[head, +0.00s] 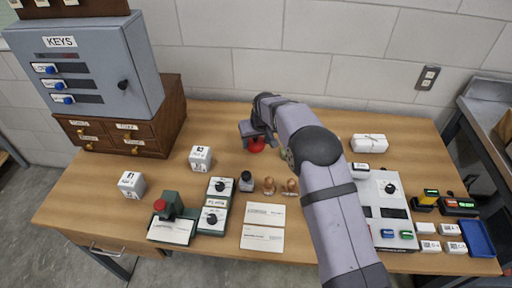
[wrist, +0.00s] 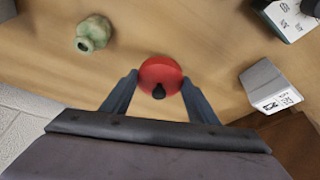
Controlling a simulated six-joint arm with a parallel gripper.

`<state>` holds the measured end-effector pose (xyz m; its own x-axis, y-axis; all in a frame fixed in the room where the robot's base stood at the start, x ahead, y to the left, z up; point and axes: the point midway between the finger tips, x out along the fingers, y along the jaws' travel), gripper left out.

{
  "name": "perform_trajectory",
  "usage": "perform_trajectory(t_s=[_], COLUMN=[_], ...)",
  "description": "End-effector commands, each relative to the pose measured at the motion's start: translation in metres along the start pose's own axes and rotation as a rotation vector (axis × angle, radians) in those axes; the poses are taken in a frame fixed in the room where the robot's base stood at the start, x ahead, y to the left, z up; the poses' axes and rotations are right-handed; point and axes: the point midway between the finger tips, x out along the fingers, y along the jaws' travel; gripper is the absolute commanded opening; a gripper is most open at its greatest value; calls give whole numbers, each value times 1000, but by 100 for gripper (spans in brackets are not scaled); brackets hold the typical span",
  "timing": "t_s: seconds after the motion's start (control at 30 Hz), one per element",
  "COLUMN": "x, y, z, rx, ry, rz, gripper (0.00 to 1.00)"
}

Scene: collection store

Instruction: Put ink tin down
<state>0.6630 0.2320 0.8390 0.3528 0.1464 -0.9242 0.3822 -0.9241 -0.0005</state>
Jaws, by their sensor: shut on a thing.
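The ink tin appears to be the round red thing (head: 256,146) on the far middle of the table. The wrist view shows it from above as a red disc (wrist: 158,71) with a small black knob. My gripper (head: 252,136) is shut on it, one finger on each side, and the gripper also shows in the wrist view (wrist: 159,87). My gripper hides part of the tin in the head view. I cannot tell whether the tin's underside touches the wooden table (head: 225,133).
A green pot (wrist: 93,32) stands apart from the tin, mostly behind my arm in the head view. A white labelled cube (head: 201,158) and a drawer cabinet (head: 150,135) are to the left. Stamps (head: 269,186) stand nearer. Bare wood surrounds the tin.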

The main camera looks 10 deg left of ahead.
Motion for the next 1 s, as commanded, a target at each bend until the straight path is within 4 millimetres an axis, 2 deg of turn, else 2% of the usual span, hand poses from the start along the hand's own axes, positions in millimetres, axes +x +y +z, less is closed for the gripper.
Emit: perform_trajectory(t_s=[0.17, 0.5, 0.93, 0.97, 1.0], x=[2, 32, 39, 38, 38], y=[0, 0, 0, 0, 0], z=[0, 13, 15, 16, 16], rx=[0, 0, 0, 0, 0], ry=[2, 1, 3, 1, 1], rz=[0, 0, 0, 0, 0], gripper=[0, 0, 0, 61, 71])
